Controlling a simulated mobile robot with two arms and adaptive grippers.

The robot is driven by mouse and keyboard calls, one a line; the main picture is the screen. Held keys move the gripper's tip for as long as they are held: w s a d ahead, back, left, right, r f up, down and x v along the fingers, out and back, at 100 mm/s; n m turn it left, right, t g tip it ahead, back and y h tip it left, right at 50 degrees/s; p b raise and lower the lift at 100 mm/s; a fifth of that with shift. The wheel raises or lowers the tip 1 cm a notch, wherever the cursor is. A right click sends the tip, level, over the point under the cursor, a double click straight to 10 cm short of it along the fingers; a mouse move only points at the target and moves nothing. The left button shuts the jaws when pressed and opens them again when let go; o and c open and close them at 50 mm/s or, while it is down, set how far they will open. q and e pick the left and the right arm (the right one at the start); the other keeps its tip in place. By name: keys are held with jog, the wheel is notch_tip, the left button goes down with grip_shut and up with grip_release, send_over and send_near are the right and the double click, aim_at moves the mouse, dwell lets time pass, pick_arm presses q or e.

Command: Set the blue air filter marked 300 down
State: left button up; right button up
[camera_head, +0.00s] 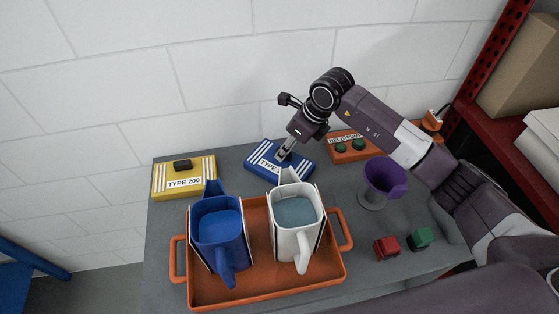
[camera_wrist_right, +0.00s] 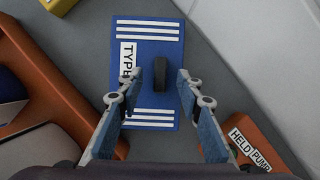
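The blue air filter (camera_head: 299,164) lies flat on the grey worktop near the wall, behind the orange tray. It has white stripes, a black knob and a white label reading "TYPE"; its number is hidden. My right gripper (camera_head: 284,154) points down over it. In the right wrist view, the filter (camera_wrist_right: 147,48) is below the gripper (camera_wrist_right: 159,78). The two fingers stand apart on either side of the black knob, with a visible gap on each side. My left gripper is not in view.
A yellow TYPE 200 filter (camera_head: 169,190) lies to the left. An orange HELD/PUMP box (camera_head: 347,155) is close on the right. The orange tray (camera_head: 262,281) in front holds a blue jug (camera_head: 219,240) and a white jug (camera_head: 296,239). A purple cup (camera_head: 385,180) stands to the right.

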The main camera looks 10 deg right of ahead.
jog(key=shift+x, duration=0.9)
jog(key=shift+c, duration=0.5)
grip_shut()
jog(key=shift+r, duration=0.1)
